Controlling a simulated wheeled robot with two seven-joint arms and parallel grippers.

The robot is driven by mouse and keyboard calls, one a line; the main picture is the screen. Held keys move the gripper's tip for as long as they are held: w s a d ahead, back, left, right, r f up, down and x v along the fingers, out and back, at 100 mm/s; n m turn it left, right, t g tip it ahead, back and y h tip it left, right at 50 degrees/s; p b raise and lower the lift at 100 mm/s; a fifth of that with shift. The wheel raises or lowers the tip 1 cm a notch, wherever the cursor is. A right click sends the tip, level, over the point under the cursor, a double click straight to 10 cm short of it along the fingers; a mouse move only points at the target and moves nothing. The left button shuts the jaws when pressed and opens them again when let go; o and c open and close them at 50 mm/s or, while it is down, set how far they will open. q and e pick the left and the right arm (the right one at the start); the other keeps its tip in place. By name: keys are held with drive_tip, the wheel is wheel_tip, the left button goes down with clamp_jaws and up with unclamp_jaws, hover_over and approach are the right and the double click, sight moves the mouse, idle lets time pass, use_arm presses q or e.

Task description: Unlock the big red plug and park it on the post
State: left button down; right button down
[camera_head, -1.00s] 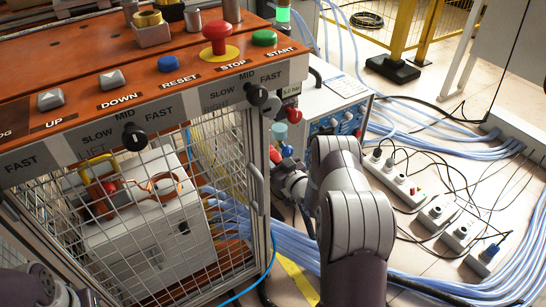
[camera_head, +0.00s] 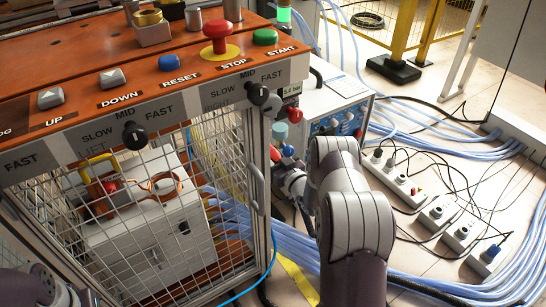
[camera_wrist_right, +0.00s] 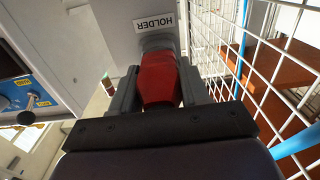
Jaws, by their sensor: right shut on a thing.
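In the right wrist view, my right gripper (camera_wrist_right: 160,98) is shut on the red plug (camera_wrist_right: 157,80), with one dark finger on each side of it. The plug's far end meets a grey round fitting (camera_wrist_right: 157,43) on a pale post labelled HOLDER (camera_wrist_right: 125,38). Whether it is seated there or only lined up with it, I cannot tell. In the head view, my right gripper (camera_head: 291,180) is beside the cage's right corner, largely hidden by my arm. The plug cannot be clearly made out there. My left gripper is out of view; only arm parts show at the lower left.
The wire cage (camera_head: 248,185) stands close beside my right gripper. The orange control panel (camera_head: 130,85) with its buttons is above it. A blue-fronted unit (camera_head: 335,122) is behind my arm. Pale blue hoses (camera_head: 440,290) and power strips (camera_head: 398,182) lie on the floor at right.

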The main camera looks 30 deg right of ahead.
drive_tip(key=shift+w, duration=0.2)
drive_tip(key=shift+c, duration=2.4)
unclamp_jaws()
drive_tip(key=shift+s+r, duration=0.1)
drive_tip(key=shift+s, duration=0.15)
drive_tip(key=s+p, duration=0.5)
drive_tip(key=s, duration=0.7)
drive_tip(key=shift+d, duration=0.45)
